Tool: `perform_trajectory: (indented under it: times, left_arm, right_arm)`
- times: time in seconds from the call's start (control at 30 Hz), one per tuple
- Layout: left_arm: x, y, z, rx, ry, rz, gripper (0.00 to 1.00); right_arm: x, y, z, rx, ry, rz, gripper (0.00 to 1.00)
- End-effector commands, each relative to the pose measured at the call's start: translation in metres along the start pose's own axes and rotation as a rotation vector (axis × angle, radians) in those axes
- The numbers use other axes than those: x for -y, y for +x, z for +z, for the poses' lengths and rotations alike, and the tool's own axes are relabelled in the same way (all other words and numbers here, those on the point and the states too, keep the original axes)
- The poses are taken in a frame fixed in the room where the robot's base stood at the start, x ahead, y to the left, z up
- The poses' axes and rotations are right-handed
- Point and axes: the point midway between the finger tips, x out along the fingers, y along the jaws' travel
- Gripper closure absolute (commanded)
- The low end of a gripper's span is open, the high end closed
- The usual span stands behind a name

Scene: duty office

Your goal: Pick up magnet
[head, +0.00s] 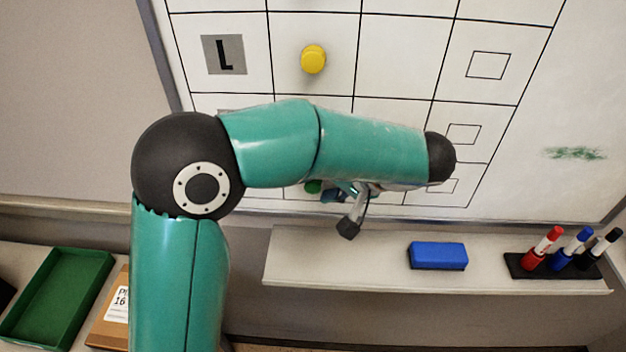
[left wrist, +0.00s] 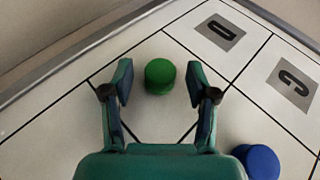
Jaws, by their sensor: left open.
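A green round magnet (left wrist: 160,76) is on the whiteboard, and it lies between the spread fingers of my left gripper (left wrist: 158,84) in the left wrist view. The gripper is open, with a gap on each side of the magnet. In the head view only a small part of the green magnet (head: 314,186) shows beneath my forearm, near my left gripper (head: 340,209). A blue magnet (left wrist: 258,163) sits at the lower right of the left wrist view. A yellow magnet (head: 313,59) is higher on the board. My right gripper is not in view.
The whiteboard (head: 400,55) has a black grid with letter cards. Below it, a ledge (head: 340,267) carries a blue eraser (head: 438,256) and a marker holder (head: 540,265). A green tray (head: 58,295) and a cardboard box (head: 112,325) are at lower left.

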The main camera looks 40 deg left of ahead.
Motion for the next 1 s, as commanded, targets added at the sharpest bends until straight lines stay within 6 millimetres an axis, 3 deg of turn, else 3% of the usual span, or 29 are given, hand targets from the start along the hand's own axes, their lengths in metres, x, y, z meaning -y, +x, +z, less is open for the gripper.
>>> perform_trajectory:
  times: [0.23, 0.5, 0.57, 1.0]
  left_arm:
    - [-0.0004, 0.0017, -0.0001, -0.001, -0.001, 0.001, 0.42]
    - [-0.0004, 0.0015, -0.0001, -0.001, -0.001, 0.001, 0.85]
    - [-0.0004, 0.0015, -0.0002, -0.001, -0.001, 0.001, 0.89]
    - [-0.0001, -0.0003, -0.0008, -0.003, -0.002, 0.001, 0.90]
  right_arm:
    - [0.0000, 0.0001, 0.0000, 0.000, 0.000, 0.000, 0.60]
    - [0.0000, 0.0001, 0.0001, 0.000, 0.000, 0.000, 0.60]
    - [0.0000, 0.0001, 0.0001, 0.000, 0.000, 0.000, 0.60]
    - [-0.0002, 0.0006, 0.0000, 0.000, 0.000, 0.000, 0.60]
